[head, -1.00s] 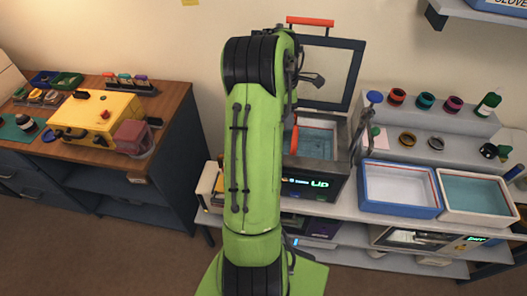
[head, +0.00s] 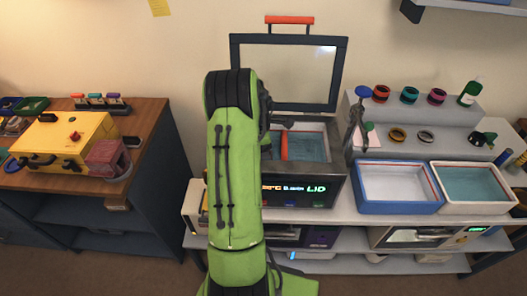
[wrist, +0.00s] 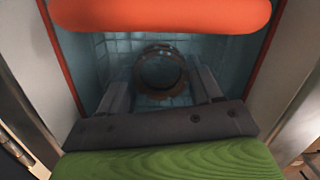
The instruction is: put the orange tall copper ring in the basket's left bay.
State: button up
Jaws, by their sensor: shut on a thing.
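The copper ring (wrist: 137,75), dark brown in this light, is between the fingers of my gripper (wrist: 160,80) in the wrist view; I am shut on it. Below it are the shaded, tile-patterned walls of the basin interior. The basket shows by its thick orange handle (wrist: 160,14), which crosses the top of the wrist view; the handle (head: 284,146) runs front to back in the head view. I cannot tell the ring's height above the basket floor.
The cleaner (head: 308,194) has its framed lid (head: 234,68) raised behind it. A blue-rimmed tray (head: 398,207) and a white tray (head: 478,208) stand to its right. A stepped shelf (head: 450,116) behind them holds several rings and a green bottle (head: 469,94). A yellow box (head: 65,140) sits on the left bench.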

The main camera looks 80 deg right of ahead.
jog(key=o, duration=1.2)
jog(key=shift+f, duration=0.1)
jog(key=r, duration=0.4)
jog(key=w+r+p, duration=0.1)
jog(key=r, duration=0.7)
jog(key=shift+w+a+r+p, duration=0.2)
jog(key=shift+a+p, duration=0.1)
